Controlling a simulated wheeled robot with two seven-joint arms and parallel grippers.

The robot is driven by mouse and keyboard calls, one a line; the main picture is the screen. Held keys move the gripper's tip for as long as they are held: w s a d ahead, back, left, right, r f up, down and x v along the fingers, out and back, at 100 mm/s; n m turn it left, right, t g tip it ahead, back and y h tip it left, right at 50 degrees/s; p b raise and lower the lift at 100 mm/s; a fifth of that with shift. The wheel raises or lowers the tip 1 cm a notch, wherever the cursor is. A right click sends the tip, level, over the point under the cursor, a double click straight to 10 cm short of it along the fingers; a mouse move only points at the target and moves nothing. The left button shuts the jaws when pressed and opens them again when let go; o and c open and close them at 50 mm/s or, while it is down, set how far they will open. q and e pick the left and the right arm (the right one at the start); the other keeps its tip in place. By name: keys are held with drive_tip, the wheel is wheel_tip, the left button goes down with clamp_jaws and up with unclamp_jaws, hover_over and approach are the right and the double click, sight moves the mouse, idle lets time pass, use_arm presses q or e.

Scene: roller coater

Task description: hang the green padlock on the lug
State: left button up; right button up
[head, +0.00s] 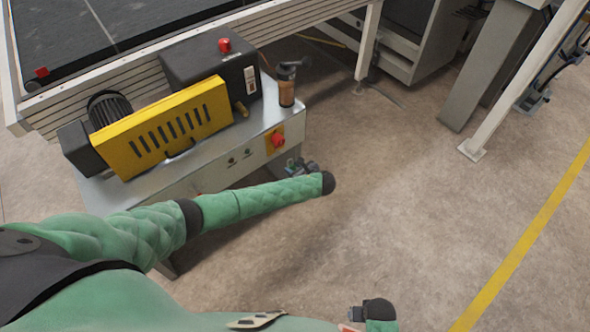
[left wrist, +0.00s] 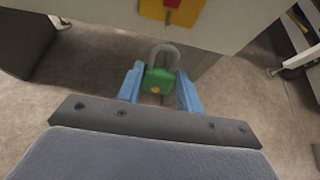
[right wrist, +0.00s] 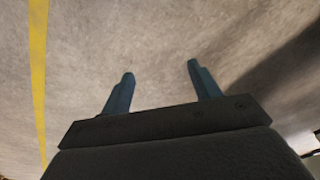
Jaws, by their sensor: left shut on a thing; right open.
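The green padlock (left wrist: 157,80) is between the blue fingers of my left gripper (left wrist: 160,88) in the left wrist view, its grey shackle upward. My left gripper is shut on the padlock's body. The shackle top is below the red switch on its yellow plate (left wrist: 153,10) and appears apart from it. In the head view my left gripper (head: 298,167) is by the cabinet's front, just below and right of the red and yellow switch (head: 276,141). I cannot make out the lug clearly. My right gripper (right wrist: 160,82) is open and empty over bare floor.
The grey machine cabinet (head: 225,165) carries a yellow slotted guard (head: 165,127), a motor and a dark control box with a red button (head: 225,45). A bottle-like unit (head: 287,85) stands at its right corner.

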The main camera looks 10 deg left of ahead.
use_arm(q)
drive_tip(key=shift+w+a, duration=0.25)
drive_tip(key=shift+a, duration=0.15)
drive_tip(key=shift+w+a+f+b, duration=0.1)
drive_tip(key=shift+b, duration=0.2)
drive_tip(key=shift+w+a, duration=0.15)
drive_tip(key=shift+w+a+b, duration=0.3)
drive_tip(key=shift+a+b, duration=0.05)
drive_tip(key=shift+b, duration=0.05)
drive_tip(key=shift+a+r+b+x, duration=0.1)
drive_tip(key=shift+r+b+x, duration=0.1)
drive_tip(key=shift+b+x, duration=0.45)
drive_tip(key=shift+a+r+b+x, duration=0.15)
drive_tip(key=shift+b+x, duration=0.1)
drive_tip(key=shift+x, duration=0.75)
drive_tip(key=shift+r+b+x, duration=0.2)
drive_tip(key=shift+b+x, duration=0.25)
drive_tip(key=shift+x, duration=0.35)
drive_tip(key=shift+w+a+f, duration=0.1)
drive_tip(key=shift+w, duration=0.1)
use_arm(e)
wheel_tip(320, 180, up, 16)
drive_tip(key=shift+w+a+r, duration=0.2)
drive_tip(key=shift+w+a, duration=0.15)
drive_tip(key=shift+a, duration=0.1)
drive_tip(key=shift+w+r, duration=0.1)
drive_tip(key=shift+r, duration=0.15)
